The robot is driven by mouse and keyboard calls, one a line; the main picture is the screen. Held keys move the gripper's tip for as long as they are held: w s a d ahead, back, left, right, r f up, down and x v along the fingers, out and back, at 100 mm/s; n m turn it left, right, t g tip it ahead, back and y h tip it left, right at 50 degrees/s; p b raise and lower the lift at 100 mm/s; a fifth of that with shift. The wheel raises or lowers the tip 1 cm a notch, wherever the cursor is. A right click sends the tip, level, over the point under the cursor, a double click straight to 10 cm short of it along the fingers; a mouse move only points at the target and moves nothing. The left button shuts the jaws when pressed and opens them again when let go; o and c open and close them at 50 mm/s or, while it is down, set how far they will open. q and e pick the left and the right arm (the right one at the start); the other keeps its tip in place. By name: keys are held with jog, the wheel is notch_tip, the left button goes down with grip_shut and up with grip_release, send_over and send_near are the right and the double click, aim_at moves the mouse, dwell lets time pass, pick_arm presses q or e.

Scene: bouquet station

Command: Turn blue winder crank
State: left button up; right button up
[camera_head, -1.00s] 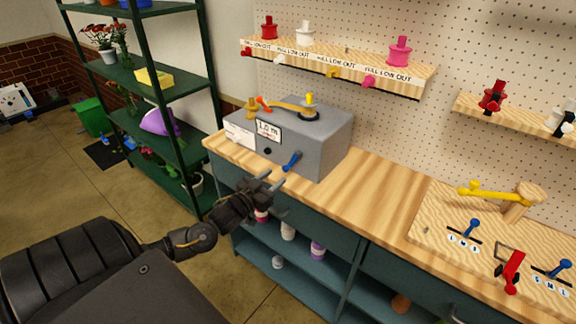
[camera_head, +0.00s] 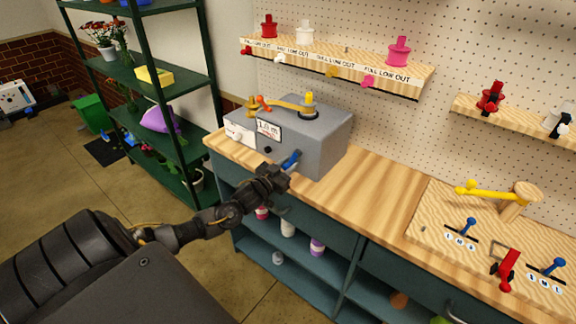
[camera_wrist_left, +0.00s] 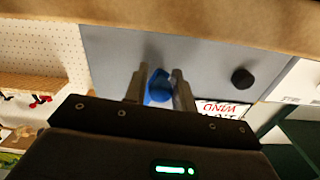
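The grey winder box (camera_head: 318,136) stands on the wooden bench top. Its blue crank (camera_head: 291,159) sticks out of the front face, low down. My left gripper (camera_head: 284,172) is at the crank. In the left wrist view the blue crank (camera_wrist_left: 158,86) shows between the two fingers of my left gripper (camera_wrist_left: 160,80), which stand apart on either side of it. I cannot tell whether the fingers touch it. A black knob (camera_wrist_left: 242,78) on the box face shows beside the gripper. My right gripper is not in view.
A green shelf rack (camera_head: 148,72) with flowers stands to the left. A spool shelf (camera_head: 340,70) hangs above the box. A wooden board (camera_head: 480,262) with levers and a yellow arm lies at the right. The bench middle (camera_head: 375,190) is clear.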

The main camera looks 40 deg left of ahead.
aim_at(289, 142)
pick_arm(q)
grip_shut()
jog(key=shift+a+r+m, duration=0.15)
jog(key=shift+a+m, duration=0.05)
jog(key=shift+m, duration=0.1)
jog(key=shift+a, duration=0.1)
jog(key=m, duration=0.2)
jog(key=shift+a+r+m+p, duration=0.3)
jog(key=shift+a+r+p, duration=0.05)
jog(key=m, duration=0.1)
jog(key=a+r+m, duration=0.1)
jog(key=m, duration=0.1)
jog(key=r+m+p, duration=0.1)
jog(key=m, duration=0.1)
jog(key=shift+a, duration=0.15)
jog(key=m, duration=0.1)
jog(key=r+m, duration=0.1)
jog(key=m, duration=0.3)
jog(key=shift+a+r, duration=0.15)
jog(key=shift+r, duration=0.2)
jog(key=r+m, duration=0.1)
jog(key=m, duration=0.1)
jog(key=shift+r+m+p, duration=0.1)
jog(key=shift+m+p, duration=0.2)
jog(key=shift+m, duration=0.1)
jog(key=shift+d+r+m, duration=0.25)
jog(key=shift+m, duration=0.55)
